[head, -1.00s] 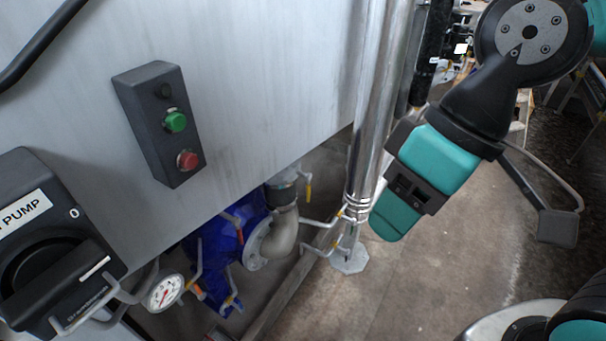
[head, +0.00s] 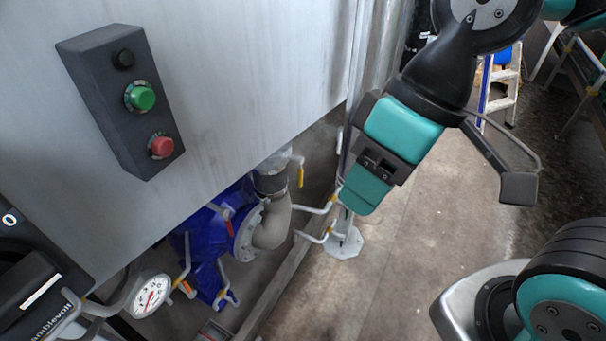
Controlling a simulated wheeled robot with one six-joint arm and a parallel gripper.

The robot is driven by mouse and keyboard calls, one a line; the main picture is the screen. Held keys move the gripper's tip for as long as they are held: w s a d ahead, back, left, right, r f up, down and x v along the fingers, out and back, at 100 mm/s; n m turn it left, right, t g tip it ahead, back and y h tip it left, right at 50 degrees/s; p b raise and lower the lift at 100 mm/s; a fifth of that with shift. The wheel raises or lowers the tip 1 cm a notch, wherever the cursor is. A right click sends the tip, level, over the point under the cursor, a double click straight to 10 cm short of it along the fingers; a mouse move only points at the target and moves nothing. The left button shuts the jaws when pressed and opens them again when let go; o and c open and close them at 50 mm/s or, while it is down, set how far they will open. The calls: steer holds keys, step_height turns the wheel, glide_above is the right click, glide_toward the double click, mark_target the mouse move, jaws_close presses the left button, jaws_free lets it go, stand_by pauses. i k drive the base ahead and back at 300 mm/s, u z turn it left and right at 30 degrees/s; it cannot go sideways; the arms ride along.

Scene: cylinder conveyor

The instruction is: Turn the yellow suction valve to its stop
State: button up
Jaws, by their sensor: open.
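A small yellow handle (head: 301,176) hangs beside a dark pipe fitting above the grey elbow pipe (head: 272,224). It looks like the yellow suction valve, but it is small and I cannot be sure. Pale levers with yellow tips (head: 318,209) stick out to the right of the elbow. My gripper (head: 360,192), teal and black, is in front of the metal post, right of the handle and apart from it in the picture. It is open and empty; its fingers are hard to make out.
A dark button box (head: 120,100) with green and red buttons is on the grey tank wall (head: 240,70). Below are a blue pump (head: 205,235), a pressure gauge (head: 150,294) and a black switch box (head: 30,290) at left. A stepladder (head: 500,85) stands back right. The floor (head: 390,265) is clear.

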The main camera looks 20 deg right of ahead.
mark_target(300, 160)
steer(key=k, duration=0.5)
steer(key=z, duration=1.05)
steer(key=i, duration=0.7)
steer(key=u, duration=0.8)
